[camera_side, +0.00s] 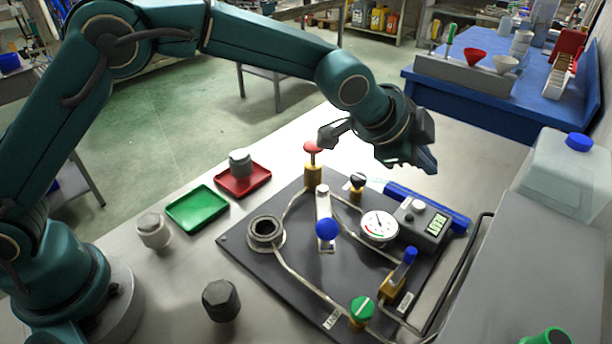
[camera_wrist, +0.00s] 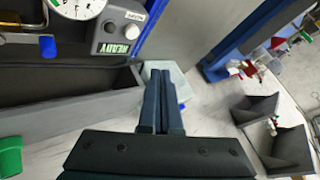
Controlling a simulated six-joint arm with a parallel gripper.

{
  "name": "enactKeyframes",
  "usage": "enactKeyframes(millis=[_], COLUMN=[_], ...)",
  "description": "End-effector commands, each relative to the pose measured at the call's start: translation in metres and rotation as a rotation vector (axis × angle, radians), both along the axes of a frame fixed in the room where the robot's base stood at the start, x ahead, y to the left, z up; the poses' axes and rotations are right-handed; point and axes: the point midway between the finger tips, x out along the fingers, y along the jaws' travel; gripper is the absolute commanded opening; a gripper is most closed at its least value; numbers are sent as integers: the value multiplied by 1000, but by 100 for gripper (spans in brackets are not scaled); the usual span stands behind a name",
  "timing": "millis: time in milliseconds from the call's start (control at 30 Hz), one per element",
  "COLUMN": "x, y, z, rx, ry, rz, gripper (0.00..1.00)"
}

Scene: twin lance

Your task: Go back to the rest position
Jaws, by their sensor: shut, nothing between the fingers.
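My gripper (camera_side: 428,163) is raised above the back right part of the dark panel board (camera_side: 262,288), with its fingers pointing down and right. In the wrist view my gripper (camera_wrist: 158,74) has its two fingers together, with nothing between them. On the board are a gauge (camera_side: 379,227), a grey box with a lit display (camera_side: 424,222), a blue-knobbed lever (camera_side: 327,229), a red-topped valve (camera_side: 313,149), a green knob (camera_side: 362,308) and a blue-handled valve (camera_side: 403,264). The box's display reads READY in the wrist view.
A green tray (camera_side: 197,209) and a red tray (camera_side: 243,180) lie left of the board; a grey plug (camera_side: 240,163) stands on the red tray. Two more plugs stand on the table. A translucent container with a blue cap (camera_side: 579,142) stands at right. A blue bench (camera_side: 490,101) is behind.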

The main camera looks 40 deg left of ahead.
Motion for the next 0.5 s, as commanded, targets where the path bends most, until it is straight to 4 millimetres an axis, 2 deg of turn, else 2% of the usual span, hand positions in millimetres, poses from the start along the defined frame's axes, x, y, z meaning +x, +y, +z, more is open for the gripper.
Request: enactKeyframes(millis=[67, 133, 267, 400, 500], x=[3, 8, 12, -6, -27], y=[4, 10, 38, 82, 112], z=[3, 20, 71, 116, 135], rx=[-3, -18, -52, -87, -117], ry=[-6, -35, -110, -136, -127], rz=[10, 25, 79, 174, 252], gripper=[0, 0, 0, 0, 0])
